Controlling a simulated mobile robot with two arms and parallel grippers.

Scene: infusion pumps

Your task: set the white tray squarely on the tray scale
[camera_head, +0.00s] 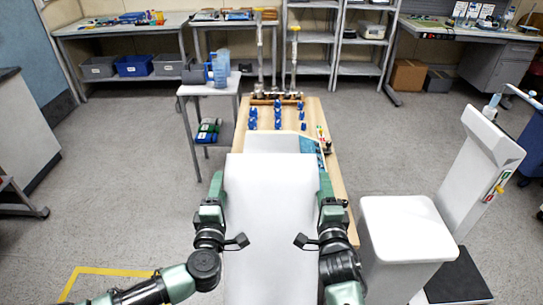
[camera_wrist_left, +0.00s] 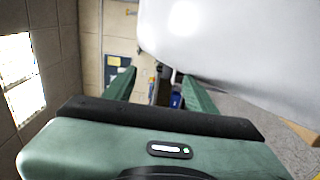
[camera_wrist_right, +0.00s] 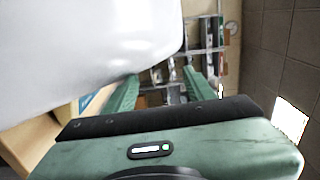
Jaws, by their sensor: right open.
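A flat white piece (camera_head: 272,143) lies on the wooden table beyond my grippers, beside a blue strip. I cannot tell whether it is the white tray or the tray scale, and its near part is hidden. My left gripper (camera_head: 217,182) is open and empty at the left of a large white surface that fills the middle of the head view; its green fingers (camera_wrist_left: 158,85) stand apart. My right gripper (camera_head: 325,182) is open and empty at the right of that surface, its fingers (camera_wrist_right: 162,85) also apart. I cannot tell whether this surface is part of my body.
The wooden table (camera_head: 312,113) carries several small blue parts (camera_head: 277,116). A small side table (camera_head: 212,88) with blue jugs stands to its left. A white box (camera_head: 402,225) and a white column (camera_head: 478,160) stand at the right. Open floor lies at the left.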

